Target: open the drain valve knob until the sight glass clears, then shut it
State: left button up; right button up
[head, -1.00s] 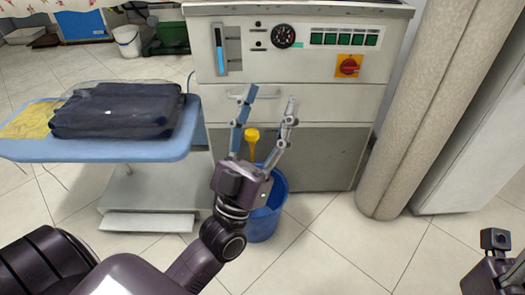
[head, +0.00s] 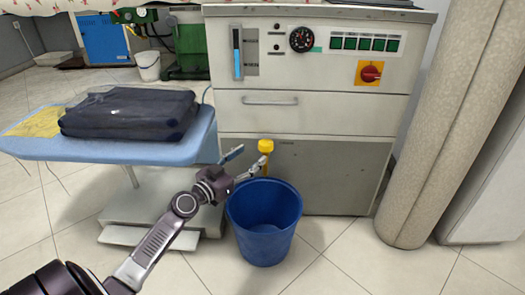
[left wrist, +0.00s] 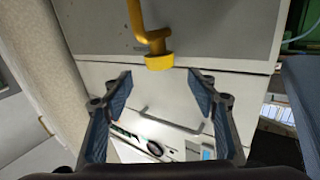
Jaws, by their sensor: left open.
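The yellow drain valve knob (head: 265,146) sits on the front of the grey machine, above a blue bucket (head: 264,225). In the left wrist view the knob (left wrist: 158,62) hangs at the end of a bent yellow pipe (left wrist: 138,20). My left gripper (head: 250,160) is open, just left of the knob in the head view. In the left wrist view its fingertips (left wrist: 160,80) are spread to either side, with the knob slightly beyond them; contact is not visible. The sight glass (head: 238,55) is a vertical tube with blue in its lower part. My right gripper is out of view.
A drawer handle (head: 270,101) is above the knob. A thick beige column (head: 440,130) stands right.

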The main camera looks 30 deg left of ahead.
aim_at(262, 147)
pick_arm(q)
jog(key=shift+w+d, duration=0.2)
jog(key=shift+w, duration=3.35)
jog(key=shift+c, duration=0.7)
jog(key=shift+r, duration=0.1)
jog(key=c, duration=1)
